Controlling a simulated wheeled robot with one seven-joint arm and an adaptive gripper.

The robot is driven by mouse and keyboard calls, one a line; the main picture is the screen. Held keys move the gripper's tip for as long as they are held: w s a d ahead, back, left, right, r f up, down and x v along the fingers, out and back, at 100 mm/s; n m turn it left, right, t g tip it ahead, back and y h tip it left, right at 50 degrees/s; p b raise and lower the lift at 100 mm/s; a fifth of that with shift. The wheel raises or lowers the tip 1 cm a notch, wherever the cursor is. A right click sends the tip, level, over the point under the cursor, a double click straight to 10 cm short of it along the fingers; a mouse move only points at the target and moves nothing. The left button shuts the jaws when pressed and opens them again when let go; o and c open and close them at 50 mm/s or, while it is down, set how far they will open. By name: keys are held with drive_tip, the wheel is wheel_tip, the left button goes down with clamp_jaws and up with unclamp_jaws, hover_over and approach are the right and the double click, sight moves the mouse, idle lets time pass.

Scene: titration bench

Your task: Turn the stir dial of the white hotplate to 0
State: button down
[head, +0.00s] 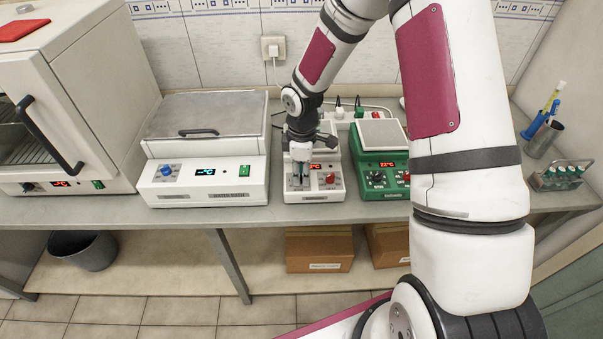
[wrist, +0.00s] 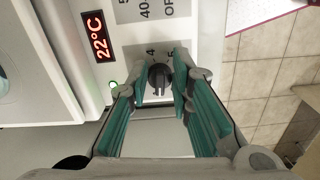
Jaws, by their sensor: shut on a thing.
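The white hotplate (head: 333,193) stands on the bench in the head view, with a red-lit display and a red control on its front. My gripper (head: 299,178) reaches down to the left part of that front panel. In the wrist view the black stir dial (wrist: 158,80) sits between the two fingertips of my gripper (wrist: 160,86), which is shut on it. Its pads are teal. Printed scale numbers show beside the dial, partly hidden by the fingers. The dial's exact setting cannot be read. The panel display (wrist: 97,36) reads 22°C.
A green hotplate (head: 385,190) stands close on the right, and a white water bath (head: 205,190) on the left. An oven (head: 70,110) is at the far left. A tube rack (head: 562,178) and a cup of pens (head: 545,138) are at the right. The bench front edge is clear.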

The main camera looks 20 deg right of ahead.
drive_tip(key=n, duration=0.3)
drive_tip(key=shift+w+n, duration=0.2)
drive_tip(key=shift+n, duration=0.1)
drive_tip(key=n, duration=0.4)
drive_tip(key=shift+w, duration=0.15)
drive_tip(key=shift+n, duration=0.3)
drive_tip(key=c, duration=1.6)
unclamp_jaws()
drive_tip(key=shift+c, duration=0.2)
wheel_tip(320, 180, up, 12)
